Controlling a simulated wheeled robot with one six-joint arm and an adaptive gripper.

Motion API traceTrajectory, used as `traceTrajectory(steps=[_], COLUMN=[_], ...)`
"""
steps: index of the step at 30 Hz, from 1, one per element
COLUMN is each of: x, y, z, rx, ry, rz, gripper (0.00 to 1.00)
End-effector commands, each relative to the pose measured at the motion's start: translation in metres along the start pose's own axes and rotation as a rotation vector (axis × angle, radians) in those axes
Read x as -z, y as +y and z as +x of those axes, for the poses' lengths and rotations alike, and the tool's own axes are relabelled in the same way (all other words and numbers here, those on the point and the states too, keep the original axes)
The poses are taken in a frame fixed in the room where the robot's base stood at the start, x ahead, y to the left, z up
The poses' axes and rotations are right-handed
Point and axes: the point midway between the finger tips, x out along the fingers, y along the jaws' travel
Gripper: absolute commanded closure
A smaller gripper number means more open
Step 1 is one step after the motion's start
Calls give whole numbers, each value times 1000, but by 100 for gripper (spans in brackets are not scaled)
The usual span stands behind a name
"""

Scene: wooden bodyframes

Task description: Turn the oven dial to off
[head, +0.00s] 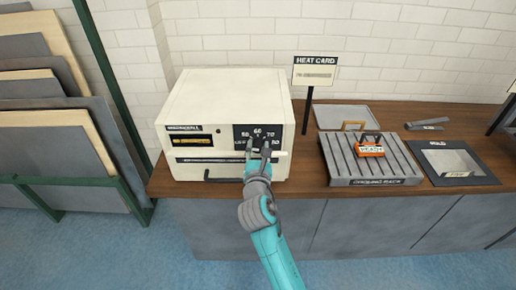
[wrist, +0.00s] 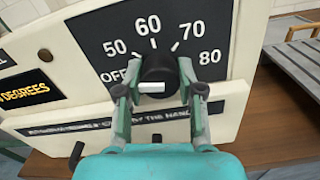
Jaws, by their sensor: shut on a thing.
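The cream oven (head: 222,98) stands on the wooden counter with a black dial panel (wrist: 118,40) on its front. In the wrist view the panel reads OFF, 50, 60, 70 and 80 in an arc around the round black dial (wrist: 157,70). A white bar on the dial lies nearly level, toward its left side; OFF is printed left of the dial. My gripper (wrist: 157,88) has a finger on each side of the dial and is shut on it. In the head view my gripper (head: 259,150) covers most of the dial.
A dark handle (head: 222,177) runs along the oven's lower front. A heat card sign (head: 315,72) stands right of the oven.

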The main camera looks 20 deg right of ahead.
Motion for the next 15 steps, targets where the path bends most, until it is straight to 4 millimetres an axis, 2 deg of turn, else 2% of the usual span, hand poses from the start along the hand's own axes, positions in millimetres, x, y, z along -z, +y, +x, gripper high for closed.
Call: traceTrajectory(steps=[6, 15], x=[3, 3], y=[0, 0], z=[0, 0], rx=[0, 0], ry=[5, 5], rz=[-121, -197], gripper=[97, 97])
